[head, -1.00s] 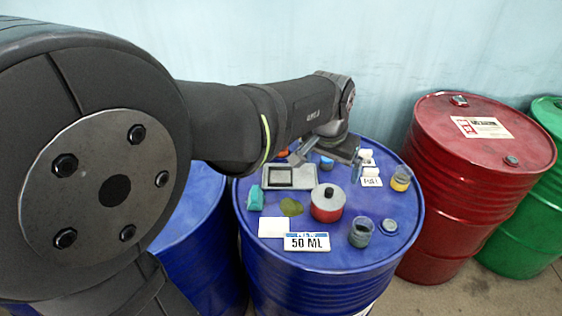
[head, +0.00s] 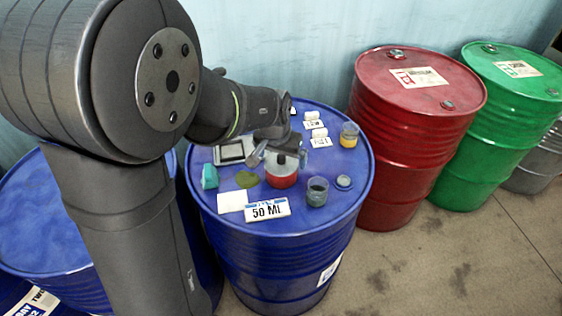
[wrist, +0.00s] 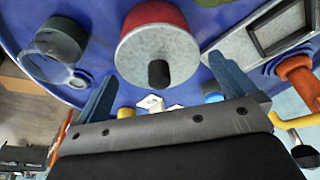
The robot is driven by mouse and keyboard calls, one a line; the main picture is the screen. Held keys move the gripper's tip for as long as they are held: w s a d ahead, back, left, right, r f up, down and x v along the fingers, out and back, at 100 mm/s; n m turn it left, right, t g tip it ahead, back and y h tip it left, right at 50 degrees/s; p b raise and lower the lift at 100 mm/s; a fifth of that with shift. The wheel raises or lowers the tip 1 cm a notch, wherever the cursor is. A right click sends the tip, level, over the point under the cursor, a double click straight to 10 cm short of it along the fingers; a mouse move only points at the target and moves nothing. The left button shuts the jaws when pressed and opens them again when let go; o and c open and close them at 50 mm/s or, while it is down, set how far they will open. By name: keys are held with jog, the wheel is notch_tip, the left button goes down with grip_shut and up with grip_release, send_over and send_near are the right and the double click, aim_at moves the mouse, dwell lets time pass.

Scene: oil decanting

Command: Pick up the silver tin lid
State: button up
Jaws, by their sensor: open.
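The silver tin lid (wrist: 158,52), a round grey disc with a black knob (wrist: 158,74), sits on a red tin (wrist: 155,16). In the head view, the red tin (head: 282,181) stands near the middle of the blue drum top, with the lid (head: 283,163) partly hidden by my gripper (head: 279,156). In the wrist view, my gripper (wrist: 163,85) is open and empty. Its two blue-grey fingers are spread wide, one on each side of the knob in the picture. They look apart from the lid.
A dark glass jar (head: 317,191) and a small round cap (head: 344,182) lie right of the tin. A scale (head: 234,151), teal sponge (head: 209,176), green spill (head: 247,179) and 50 ML card (head: 267,209) lie around its left and front. A yellow-filled jar (head: 349,135) stands behind right.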

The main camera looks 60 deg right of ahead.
jog(key=c, duration=0.9)
jog(key=shift+o, duration=0.2)
jog(key=shift+r, duration=0.1)
